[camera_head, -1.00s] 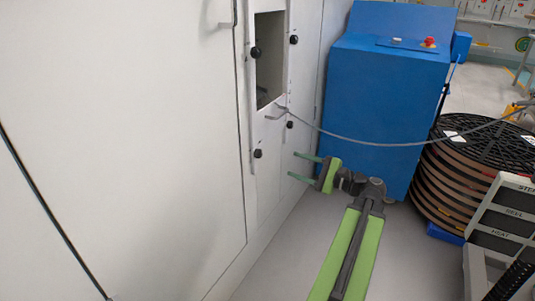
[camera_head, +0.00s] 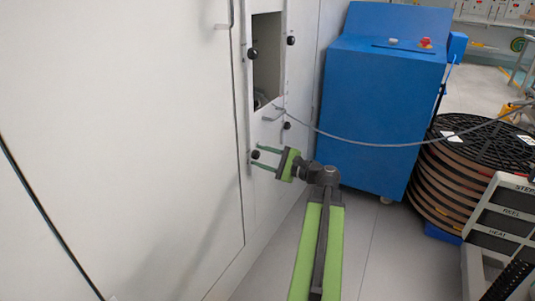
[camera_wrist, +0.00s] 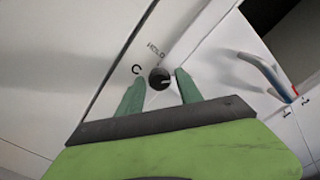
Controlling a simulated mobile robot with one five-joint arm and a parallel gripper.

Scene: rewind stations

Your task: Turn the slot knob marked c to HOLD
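The slot knob marked c (camera_wrist: 159,78) is a round black knob in the middle of the wrist view. The letter C is printed to its left and the word HOLD above it. In the head view a black knob (camera_head: 255,155) sits low on the white panel beside my fingertips. My gripper (camera_head: 264,159) is open. In the wrist view the two green fingers of my gripper (camera_wrist: 156,82) stand on either side of the knob, with gaps showing. I cannot tell whether the fingers reach around it in depth.
Other black knobs (camera_head: 291,40) sit beside the panel opening (camera_head: 266,60). A grey cable (camera_head: 360,143) runs from a hook (camera_head: 272,114) across to the right. A blue cabinet (camera_head: 385,100) and stacked black reels (camera_head: 455,175) stand to the right. Floor is clear between.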

